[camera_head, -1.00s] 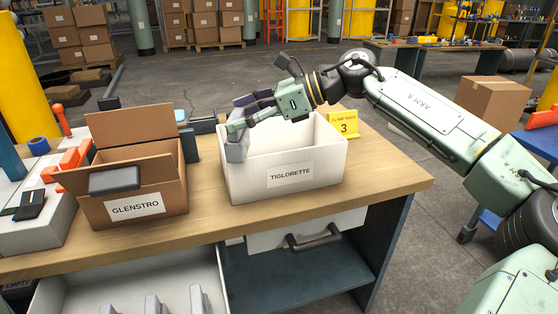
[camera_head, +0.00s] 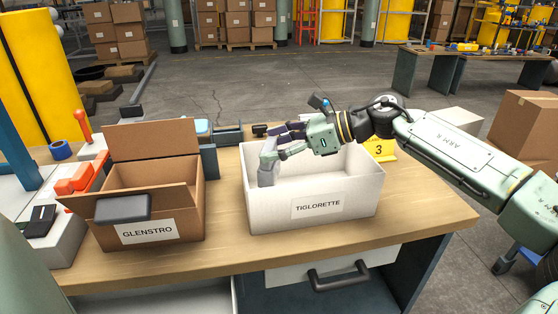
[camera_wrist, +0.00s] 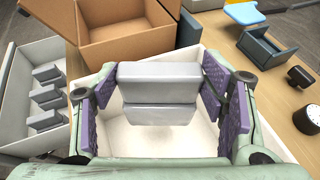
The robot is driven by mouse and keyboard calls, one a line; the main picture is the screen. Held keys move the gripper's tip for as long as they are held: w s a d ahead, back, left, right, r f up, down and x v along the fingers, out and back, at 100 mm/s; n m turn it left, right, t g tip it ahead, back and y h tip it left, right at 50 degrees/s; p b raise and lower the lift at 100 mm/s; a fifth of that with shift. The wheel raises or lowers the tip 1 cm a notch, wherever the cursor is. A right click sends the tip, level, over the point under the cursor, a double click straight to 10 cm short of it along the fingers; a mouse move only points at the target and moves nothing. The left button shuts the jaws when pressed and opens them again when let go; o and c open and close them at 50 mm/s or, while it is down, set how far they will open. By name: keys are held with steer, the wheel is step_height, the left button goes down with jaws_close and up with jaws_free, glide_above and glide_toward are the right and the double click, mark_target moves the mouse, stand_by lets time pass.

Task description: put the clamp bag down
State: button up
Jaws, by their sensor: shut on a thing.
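The clamp bag is a pale grey, block-like item (camera_wrist: 158,90), held between the purple finger pads in the wrist view. My gripper (camera_head: 276,150) is shut on it at the left part of the white TIGLORETTE box (camera_head: 352,208). In the head view the grey bag (camera_head: 267,166) hangs below the fingers at the box's left side, partly covered by them. In the wrist view the white box interior (camera_wrist: 150,143) lies beneath the bag. Whether the bag touches the box cannot be told.
An open cardboard GLENSTRO box (camera_head: 185,222) stands left of the white box, with a dark grey item (camera_head: 122,208) at its front flap. The wrist view shows an open drawer (camera_wrist: 22,98) with several grey blocks.

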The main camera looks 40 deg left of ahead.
mark_target(278, 164)
step_height(278, 164, down, 4)
steer(key=shift+r+p, duration=0.15)
steer(key=shift+p, duration=0.3)
steer(key=shift+f+b, duration=0.6)
steer(key=shift+b, duration=0.05)
steer(key=shift+f, duration=0.15)
steer(key=o, duration=1.6)
steer(key=shift+c, duration=0.2)
